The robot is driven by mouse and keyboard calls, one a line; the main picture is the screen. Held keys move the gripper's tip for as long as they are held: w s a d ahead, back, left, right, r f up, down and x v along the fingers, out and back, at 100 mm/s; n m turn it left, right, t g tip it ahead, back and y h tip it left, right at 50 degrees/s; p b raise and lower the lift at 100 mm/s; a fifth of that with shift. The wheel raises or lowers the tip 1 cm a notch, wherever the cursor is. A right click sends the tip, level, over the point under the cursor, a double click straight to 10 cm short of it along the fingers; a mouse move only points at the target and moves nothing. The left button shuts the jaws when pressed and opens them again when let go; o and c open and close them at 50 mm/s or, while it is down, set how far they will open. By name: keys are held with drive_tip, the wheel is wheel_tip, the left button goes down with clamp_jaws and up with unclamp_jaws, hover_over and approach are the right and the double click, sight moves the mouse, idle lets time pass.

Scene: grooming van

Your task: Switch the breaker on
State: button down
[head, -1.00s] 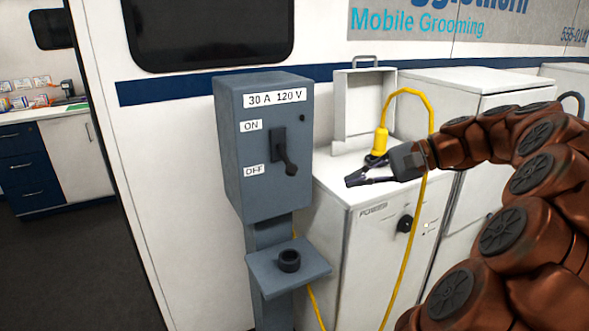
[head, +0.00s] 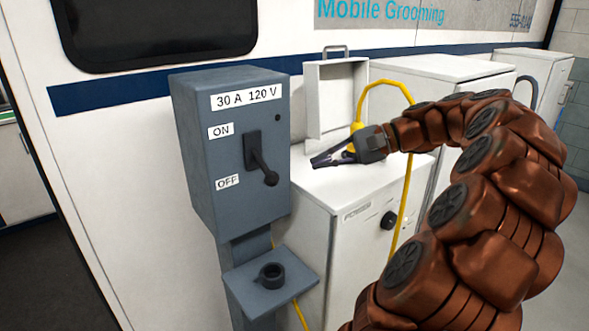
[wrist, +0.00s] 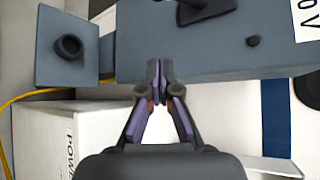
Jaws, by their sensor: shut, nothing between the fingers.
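The breaker box (head: 235,205) is a grey box on a post, labelled 30 A 120 V, with ON above and OFF below. Its dark lever (head: 262,162) points down and outward, with its knob near the OFF level. Part of the lever also shows at the top of the wrist view (wrist: 205,8). My gripper (head: 318,162) is to the right of the box, apart from the lever, its fingers pointing left. In the wrist view my gripper (wrist: 155,68) has its fingertips together with nothing between them, and the side of the box is in front of them.
A small grey shelf with a round socket (head: 271,276) juts out below the box. A white cabinet (head: 345,215) stands right of it under my gripper, with an open white inlet box (head: 337,95) and a yellow cable (head: 407,180). Floor at left is clear.

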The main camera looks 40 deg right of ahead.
sight(263, 165)
drive_tip(key=p+x, duration=0.1)
drive_tip(key=x, duration=0.8)
drive_tip(key=shift+w+a, duration=0.15)
drive_tip(key=shift+a, duration=0.1)
drive_tip(key=shift+a+r, duration=0.2)
drive_tip(key=shift+a, duration=0.05)
drive_tip(key=shift+s+a+r+p, duration=0.25)
drive_tip(key=shift+s+a+r, duration=0.15)
drive_tip(key=shift+s, duration=0.25)
drive_tip(key=shift+s+a+r+p, duration=0.3)
drive_tip(key=shift+s+a, duration=0.1)
drive_tip(key=shift+s, duration=0.25)
drive_tip(key=shift+r, duration=0.15)
